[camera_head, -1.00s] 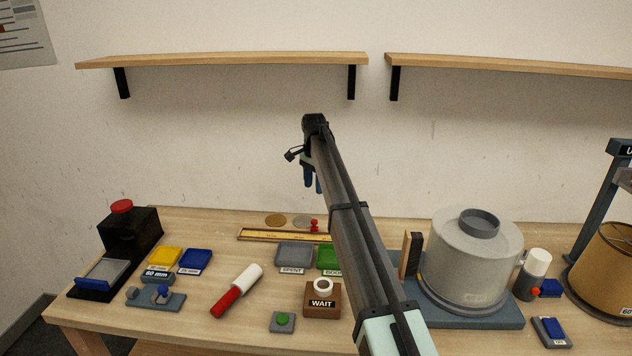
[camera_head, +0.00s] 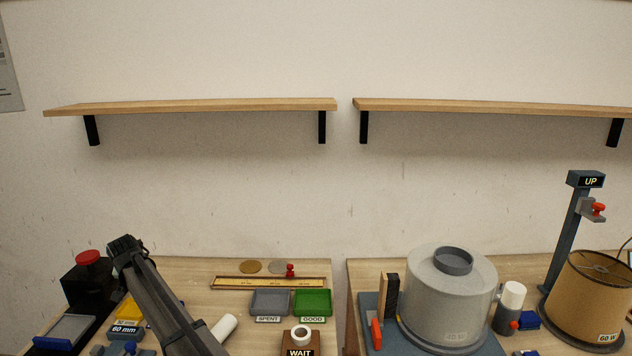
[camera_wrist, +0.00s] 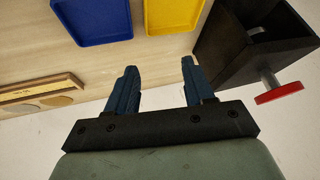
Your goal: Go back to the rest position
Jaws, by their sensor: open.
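My gripper (camera_wrist: 157,88) shows in the wrist view with its two blue fingers apart and nothing between them. Past the fingers are a blue tray (camera_wrist: 95,18), a yellow tray (camera_wrist: 172,12) and a black box with a red knob (camera_wrist: 279,93). In the head view my arm reaches up from the bottom at the left, its end near the black box (camera_head: 82,287). The fingers are hidden there behind the arm. The blue tray is also hidden in that view.
A grey SPENT tray (camera_head: 270,302), a green GOOD tray (camera_head: 312,302) and a WAIT block (camera_head: 300,342) stand mid-table. A large grey drum (camera_head: 447,300) and a lampshade (camera_head: 592,295) are at the right.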

